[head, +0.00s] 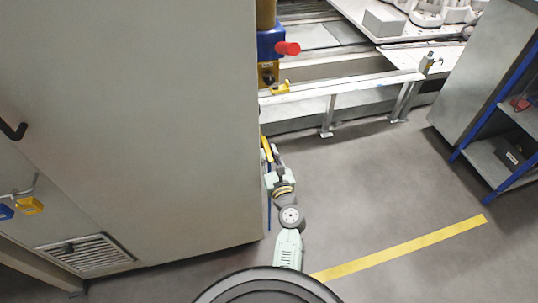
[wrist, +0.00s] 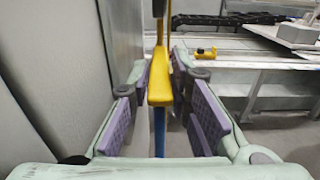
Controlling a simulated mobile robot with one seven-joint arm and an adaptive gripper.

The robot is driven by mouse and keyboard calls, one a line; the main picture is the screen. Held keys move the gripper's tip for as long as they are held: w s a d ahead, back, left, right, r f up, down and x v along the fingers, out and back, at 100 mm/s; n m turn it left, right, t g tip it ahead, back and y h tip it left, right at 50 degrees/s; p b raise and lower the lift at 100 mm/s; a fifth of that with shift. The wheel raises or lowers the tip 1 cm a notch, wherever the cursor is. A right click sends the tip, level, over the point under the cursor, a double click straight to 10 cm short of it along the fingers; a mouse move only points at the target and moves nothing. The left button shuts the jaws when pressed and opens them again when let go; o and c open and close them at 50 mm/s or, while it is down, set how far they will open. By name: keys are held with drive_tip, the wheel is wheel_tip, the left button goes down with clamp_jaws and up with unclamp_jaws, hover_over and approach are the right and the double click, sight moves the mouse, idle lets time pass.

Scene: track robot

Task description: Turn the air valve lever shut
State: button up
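The yellow valve lever (wrist: 160,82) is in the middle of the wrist view, its broad end pointing towards the camera. It shows in the head view as a thin yellow strip (head: 266,148) beside the cabinet's edge. A blue pipe (wrist: 160,132) runs vertically below the lever. My gripper (wrist: 163,70) is open, with one purple-padded finger on each side of the lever. Gaps show between the pads and the lever's near end; contact farther in cannot be told. In the head view my gripper (head: 278,165) is close to the lever. The valve body is mostly hidden.
A tall grey cabinet (head: 140,110) stands close on the left. A metal-framed track (head: 340,88) lies beyond, with a small yellow fitting (head: 281,88) and a red knob (head: 288,48). A blue-posted shelf (head: 510,130) stands right. The floor (head: 370,190) between is clear.

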clamp_jaws()
